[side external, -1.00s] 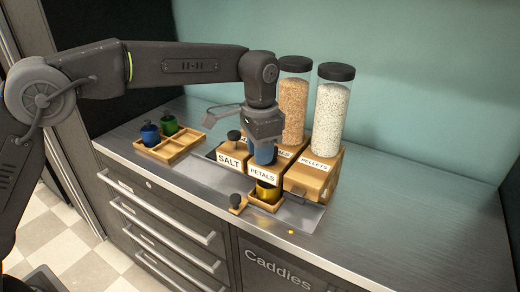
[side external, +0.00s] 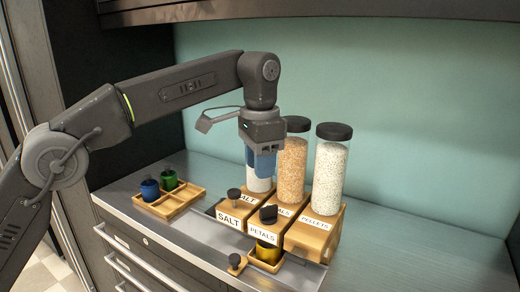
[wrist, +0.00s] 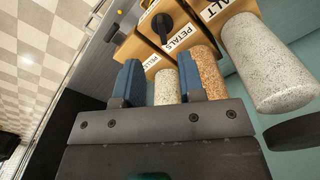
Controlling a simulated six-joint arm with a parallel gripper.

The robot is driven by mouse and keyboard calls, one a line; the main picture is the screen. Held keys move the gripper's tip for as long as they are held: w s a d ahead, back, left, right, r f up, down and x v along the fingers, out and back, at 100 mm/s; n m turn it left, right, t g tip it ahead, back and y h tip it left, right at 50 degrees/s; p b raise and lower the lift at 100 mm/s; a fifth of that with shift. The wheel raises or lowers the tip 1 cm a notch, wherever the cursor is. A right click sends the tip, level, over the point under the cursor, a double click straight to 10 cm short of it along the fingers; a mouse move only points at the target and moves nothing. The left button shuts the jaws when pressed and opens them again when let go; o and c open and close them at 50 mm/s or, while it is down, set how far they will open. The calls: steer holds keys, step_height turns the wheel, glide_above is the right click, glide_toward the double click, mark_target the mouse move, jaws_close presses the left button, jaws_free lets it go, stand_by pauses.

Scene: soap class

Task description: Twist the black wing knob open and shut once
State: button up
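A black wing knob (side external: 268,214) sits on top of the wooden block labelled PETALS (side external: 263,235). It also shows in the wrist view (wrist: 162,27), where its raised wing stands out on a round base. My gripper (side external: 261,170) is above and behind the knob, clear of it. In the wrist view its two blue fingers (wrist: 159,78) stand apart with nothing between them. A gold cup (side external: 267,251) stands under the PETALS block in a small wooden holder (side external: 262,265). Whether the outlet is open cannot be seen.
The SALT block (side external: 228,219) with its own black knob (side external: 234,193) is at the left. The PELLETS block (side external: 318,225) is at the right under a tall jar (side external: 328,178). A wooden tray (side external: 181,203) holds blue and green cups. The counter at right is clear.

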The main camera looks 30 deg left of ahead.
mark_target(267, 216)
steer(key=shift+r, duration=1.4)
steer(key=shift+c, duration=0.2)
steer(key=shift+a+f, duration=0.1)
steer(key=shift+c, duration=0.8)
steer(key=shift+w+a+f+h, duration=0.1)
steer(key=shift+a+f+h, duration=0.05)
steer(key=shift+a+h, duration=0.15)
steer(key=shift+c, duration=0.7)
steer(key=a+f+h, duration=0.1)
steer(key=a+h, duration=0.1)
steer(key=a+f+h, duration=0.1)
steer(key=a+h, duration=0.1)
steer(key=a, duration=0.1)
steer(key=w+a+f+m+h, duration=0.1)
steer(key=a+f+h, duration=0.1)
steer(key=shift+a+h, duration=0.15)
steer(key=shift+h, duration=0.15)
jaws_close()
steer(key=shift+d+f+t, duration=0.25)
steer(key=shift+f+t, duration=0.05)
steer(key=shift+f, duration=0.2)
steer(key=x, duration=0.9)
